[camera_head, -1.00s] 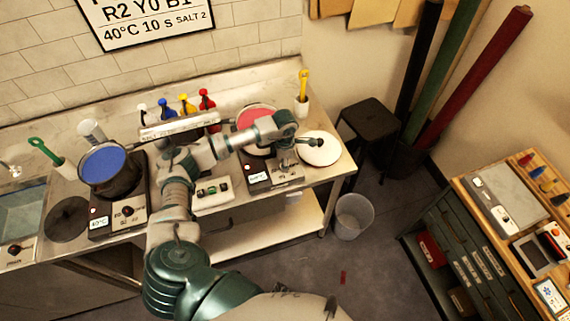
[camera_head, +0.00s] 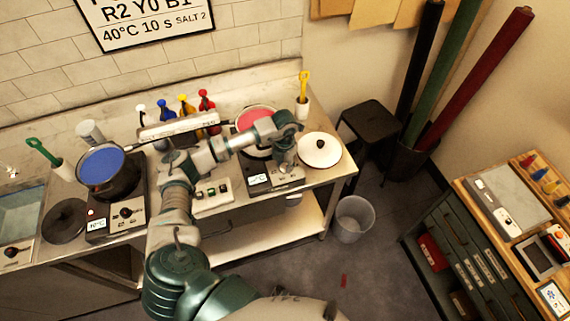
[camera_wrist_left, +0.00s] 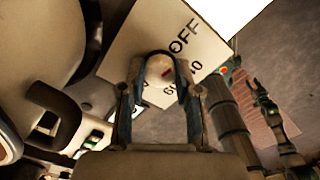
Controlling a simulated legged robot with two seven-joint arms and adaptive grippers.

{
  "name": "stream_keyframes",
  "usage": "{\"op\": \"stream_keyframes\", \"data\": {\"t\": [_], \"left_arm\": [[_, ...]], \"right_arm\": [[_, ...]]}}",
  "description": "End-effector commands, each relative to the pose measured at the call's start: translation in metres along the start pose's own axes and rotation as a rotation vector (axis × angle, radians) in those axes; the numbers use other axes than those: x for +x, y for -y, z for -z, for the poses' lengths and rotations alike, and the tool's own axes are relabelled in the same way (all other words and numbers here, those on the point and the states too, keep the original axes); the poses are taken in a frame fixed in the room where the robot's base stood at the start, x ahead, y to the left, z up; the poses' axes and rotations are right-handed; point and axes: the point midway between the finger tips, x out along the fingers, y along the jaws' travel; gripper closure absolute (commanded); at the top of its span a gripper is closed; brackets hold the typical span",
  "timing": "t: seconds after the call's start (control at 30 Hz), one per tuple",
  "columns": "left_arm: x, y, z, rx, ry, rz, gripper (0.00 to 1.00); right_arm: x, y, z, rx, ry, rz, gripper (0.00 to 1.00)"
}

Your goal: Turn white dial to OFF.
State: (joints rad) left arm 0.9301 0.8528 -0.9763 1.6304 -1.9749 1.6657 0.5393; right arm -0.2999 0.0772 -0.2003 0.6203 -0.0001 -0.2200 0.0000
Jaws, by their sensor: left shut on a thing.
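The white dial (camera_wrist_left: 160,72) sits on a pale panel (camera_wrist_left: 135,38) in the left wrist view, with a small red mark on its face. OFF is printed to its upper right, and numbers are printed to its right and below. My left gripper (camera_wrist_left: 160,85) is shut on the dial, one finger on each side. In the head view my left gripper (camera_head: 284,165) is over the front of the right hot plate (camera_head: 259,181) and hides its dial. The red mark's exact setting is hard to read. My right gripper is not in view.
A pot of red liquid (camera_head: 256,116) stands on the right hot plate, under my left forearm. A white lid with a black knob (camera_head: 320,158) lies just right of it. A pot of blue liquid (camera_head: 103,165) is on the left hot plate (camera_head: 103,220). Several coloured bottles stand behind.

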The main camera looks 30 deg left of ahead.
Motion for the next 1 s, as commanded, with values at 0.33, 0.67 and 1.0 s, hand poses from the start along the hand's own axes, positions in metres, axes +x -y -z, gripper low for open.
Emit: {"op": "stream_keyframes", "data": {"t": [0.33, 0.67, 1.0], "left_arm": [[-0.0007, -0.0013, -0.0003, -0.147, 0.002, -0.003, 1.00], [-0.0004, -0.0011, -0.0002, -0.176, 0.001, -0.002, 1.00], [-0.0002, -0.0007, 0.0000, -0.174, 0.000, -0.001, 0.43]], "right_arm": [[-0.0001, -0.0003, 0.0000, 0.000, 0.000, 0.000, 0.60], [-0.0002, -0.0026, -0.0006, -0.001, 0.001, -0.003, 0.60], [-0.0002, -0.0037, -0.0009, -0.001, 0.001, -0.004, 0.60]]}}
